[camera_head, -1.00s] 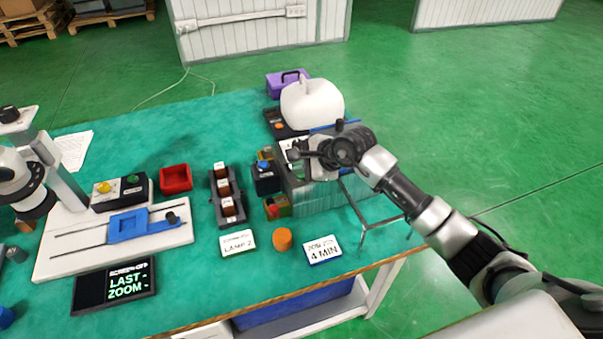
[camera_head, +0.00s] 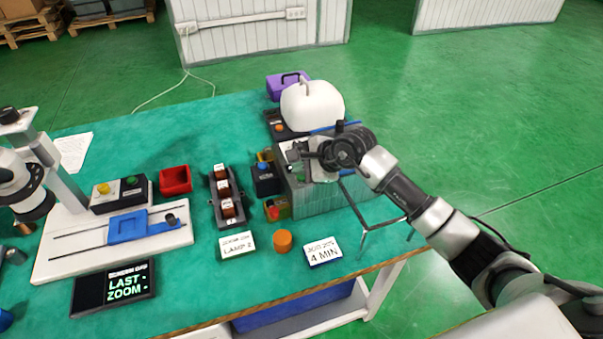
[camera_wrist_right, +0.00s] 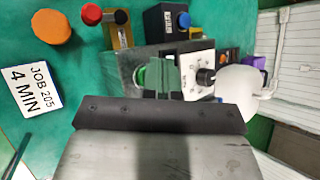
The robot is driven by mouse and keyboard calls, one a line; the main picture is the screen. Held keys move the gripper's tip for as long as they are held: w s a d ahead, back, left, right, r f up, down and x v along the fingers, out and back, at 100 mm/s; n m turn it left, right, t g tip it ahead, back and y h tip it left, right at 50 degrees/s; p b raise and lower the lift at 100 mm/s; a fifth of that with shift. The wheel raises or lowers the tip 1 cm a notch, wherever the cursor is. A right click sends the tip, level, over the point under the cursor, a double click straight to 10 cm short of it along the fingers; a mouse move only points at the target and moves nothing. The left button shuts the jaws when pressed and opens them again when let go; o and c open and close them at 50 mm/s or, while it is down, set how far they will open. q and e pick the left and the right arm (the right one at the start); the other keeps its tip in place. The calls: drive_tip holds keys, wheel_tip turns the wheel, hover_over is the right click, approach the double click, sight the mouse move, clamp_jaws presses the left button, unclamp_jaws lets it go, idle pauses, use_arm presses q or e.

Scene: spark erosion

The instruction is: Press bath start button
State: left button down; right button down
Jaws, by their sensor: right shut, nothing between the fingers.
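My right gripper (camera_head: 298,155) is shut and empty at the top of a grey ribbed tank (camera_head: 318,199) near the table's right edge. In the right wrist view, its fingers (camera_wrist_right: 166,77) are together over the tank's top, next to a round green button (camera_wrist_right: 141,76). The fingers hide part of this button, and I cannot tell whether they touch it. A white panel (camera_wrist_right: 197,88) with a black knob (camera_wrist_right: 206,77) lies just right of the fingers. My left gripper is out of view.
An orange cylinder (camera_head: 282,241) and a "4 MIN" card (camera_head: 323,252) are in front.

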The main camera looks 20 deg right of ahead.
sight(301, 177)
drive_tip(key=shift+r, duration=0.6)
drive_tip(key=shift+r+p, duration=1.45)
drive_tip(key=shift+r, duration=1.1)
